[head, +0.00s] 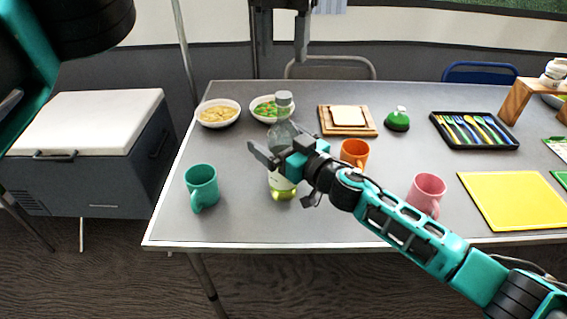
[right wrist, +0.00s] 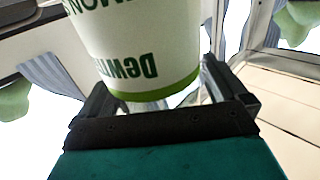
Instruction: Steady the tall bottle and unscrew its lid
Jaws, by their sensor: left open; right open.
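A teal mug (head: 202,187) stands left of the bottle, and an orange mug (head: 354,152) and pink mug (head: 427,192) stand to the right. Two food bowls (head: 217,113) (head: 265,108) and a wooden board (head: 328,122) are behind. The table's front edge (head: 215,245) is close.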

